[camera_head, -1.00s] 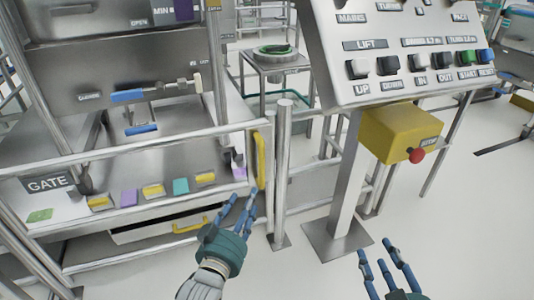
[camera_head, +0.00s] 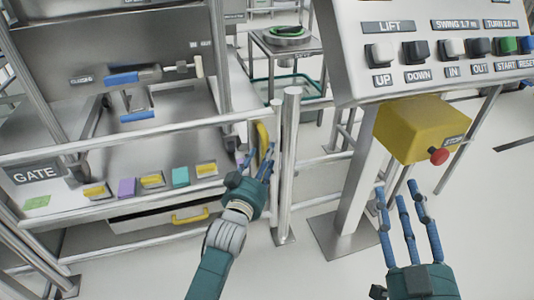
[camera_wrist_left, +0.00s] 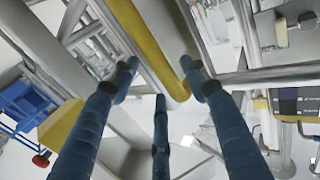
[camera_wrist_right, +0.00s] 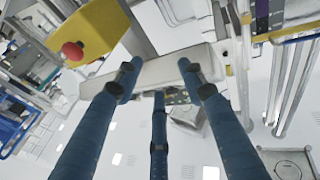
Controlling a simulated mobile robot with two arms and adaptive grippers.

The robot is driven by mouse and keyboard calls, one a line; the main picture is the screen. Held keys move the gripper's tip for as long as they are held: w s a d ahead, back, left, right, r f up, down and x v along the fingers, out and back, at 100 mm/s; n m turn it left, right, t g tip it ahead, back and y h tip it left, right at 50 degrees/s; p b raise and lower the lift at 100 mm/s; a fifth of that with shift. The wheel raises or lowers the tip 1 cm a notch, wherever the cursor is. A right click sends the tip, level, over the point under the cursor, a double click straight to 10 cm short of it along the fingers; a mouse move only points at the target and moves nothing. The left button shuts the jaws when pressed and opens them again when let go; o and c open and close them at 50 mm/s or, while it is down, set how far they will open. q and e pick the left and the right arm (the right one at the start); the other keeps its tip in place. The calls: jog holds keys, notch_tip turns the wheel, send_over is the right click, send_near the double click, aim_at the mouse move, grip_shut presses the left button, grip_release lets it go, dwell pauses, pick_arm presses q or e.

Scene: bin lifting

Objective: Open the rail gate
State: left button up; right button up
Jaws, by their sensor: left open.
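The rail gate (camera_head: 140,134) is a metal tube frame with a GATE sign (camera_head: 36,173) at its left. Its yellow upright handle (camera_head: 261,134) is at the gate's right end, beside a metal post (camera_head: 287,150). My left gripper (camera_head: 258,160) is open in front of the handle and partly hides it. In the left wrist view the yellow handle (camera_wrist_left: 150,45) runs between my spread fingers; I cannot tell whether they touch it. My right gripper (camera_head: 405,200) is open and empty, below the yellow stop box.
A control panel (camera_head: 440,55) on a metal stand is right of the gate. Its yellow box (camera_head: 415,130) carries a red stop button (camera_head: 438,156). A drawer with a yellow handle (camera_head: 190,216) is behind the gate. The floor (camera_head: 330,275) in front is clear.

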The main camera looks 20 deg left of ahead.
pick_arm(q)
jog(key=shift+w+b, duration=0.35)
jog(key=shift+w, duration=1.3)
pick_arm(e)
jog(key=shift+s+a+r+t+y, duration=0.15)
jog(key=shift+s+r+t, duration=0.2)
jog(key=shift+r, duration=0.5)
jog(key=shift+s+d+r+t+y, duration=0.15)
jog(key=shift+r+t, duration=0.3)
jog(key=shift+r, duration=0.45)
jog(key=shift+s+a+r+t+y, duration=0.1)
jog(key=shift+s+r+t+y, duration=0.2)
jog(key=shift+r, duration=0.55)
pick_arm(q)
grip_shut()
